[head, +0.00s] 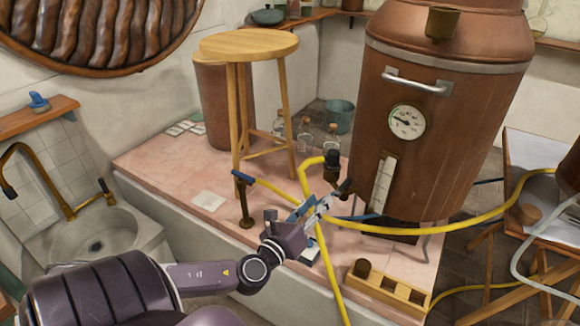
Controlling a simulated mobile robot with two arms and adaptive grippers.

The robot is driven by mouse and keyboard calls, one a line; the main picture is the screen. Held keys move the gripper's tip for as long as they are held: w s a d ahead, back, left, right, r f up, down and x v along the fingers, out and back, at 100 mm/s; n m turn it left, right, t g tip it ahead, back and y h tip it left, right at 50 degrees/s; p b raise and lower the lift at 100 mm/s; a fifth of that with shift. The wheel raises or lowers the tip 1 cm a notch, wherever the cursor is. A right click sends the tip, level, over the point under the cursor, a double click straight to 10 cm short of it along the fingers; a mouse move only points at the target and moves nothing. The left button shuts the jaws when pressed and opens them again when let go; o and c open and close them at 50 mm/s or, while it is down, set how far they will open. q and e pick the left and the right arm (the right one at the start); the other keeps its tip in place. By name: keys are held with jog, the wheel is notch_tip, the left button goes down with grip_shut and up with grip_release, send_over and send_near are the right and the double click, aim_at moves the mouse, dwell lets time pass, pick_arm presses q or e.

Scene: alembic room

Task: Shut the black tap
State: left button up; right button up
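The copper boiler (440,130) stands at the right, with a gauge and a sight glass on its front. A black tap (344,187) shows low on the boiler's left side, beside a dark fitting (333,160) that meets the yellow hose. My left gripper (322,204) reaches in from the lower left, its fingertips just left of and below the black tap. I cannot tell whether they touch it. The fingers are small and overlap the yellow hose, so their opening is unclear. My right gripper is not in view.
Yellow hoses (440,231) run around the gripper and across to the right. A wooden stool (250,45), glass bottles (304,134) and a slotted wooden rack (393,290) are close by.

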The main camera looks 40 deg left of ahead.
pick_arm(q)
jog(key=s+d+f+n+g+p, duration=0.1)
jog(key=s+d+f+n+g, duration=0.1)
jog(key=s+f+n+g, duration=0.3)
jog(key=s+d+f+n+g+y, duration=0.1)
jog(key=s+d+f+n+g, duration=0.2)
jog(key=s+f+n, duration=0.7)
jog(key=shift+s+d+f+n+g+p, duration=0.3)
jog(key=shift+f+n+g, duration=1.1)
jog(key=shift+n, duration=1.4)
jog(key=shift+w, duration=0.1)
